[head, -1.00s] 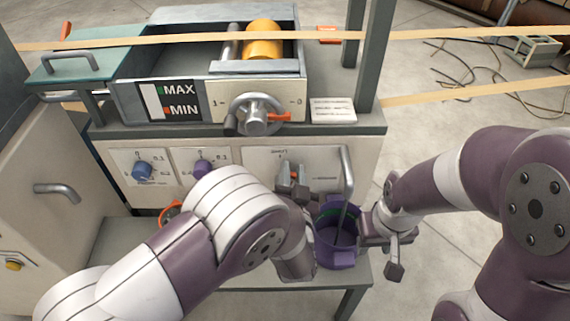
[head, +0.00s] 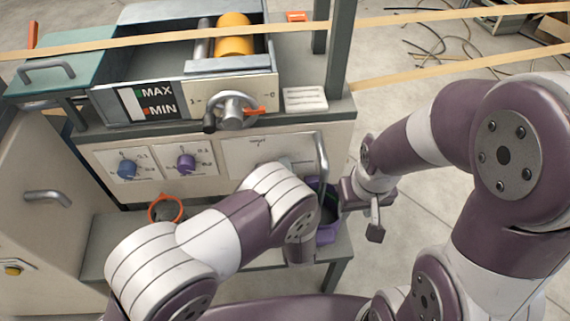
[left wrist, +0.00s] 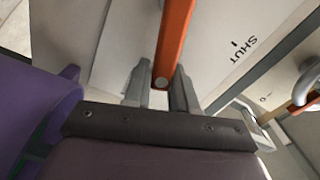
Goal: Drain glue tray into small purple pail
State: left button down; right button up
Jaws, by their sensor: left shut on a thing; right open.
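The glue tray (head: 112,90) is the grey trough on top of the machine, with a MAX/MIN gauge (head: 150,101) on its front. The small purple pail (head: 327,236) stands on the lower shelf, partly hidden by my left arm. It also shows at the left of the left wrist view (left wrist: 38,112). A bent grey pipe (head: 322,160) comes down over the pail. My left gripper (left wrist: 160,88) is shut on an orange lever (left wrist: 175,38) near a SHUT label; my arm hides this in the head view. My right gripper (head: 358,210) is open, right beside the pail.
A yellow roller (head: 234,35) sits at the tray's right end, above a handwheel (head: 234,112). Blue (head: 127,169) and purple (head: 186,163) knobs are on the front panel. An orange ring (head: 166,208) is on the shelf. Tan bands cross the upper view.

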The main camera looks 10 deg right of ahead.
pick_arm(q)
jog(key=shift+f+m, duration=0.35)
jog(key=shift+m, duration=0.15)
jog(key=shift+d, duration=0.1)
jog(key=c, duration=1)
grip_release()
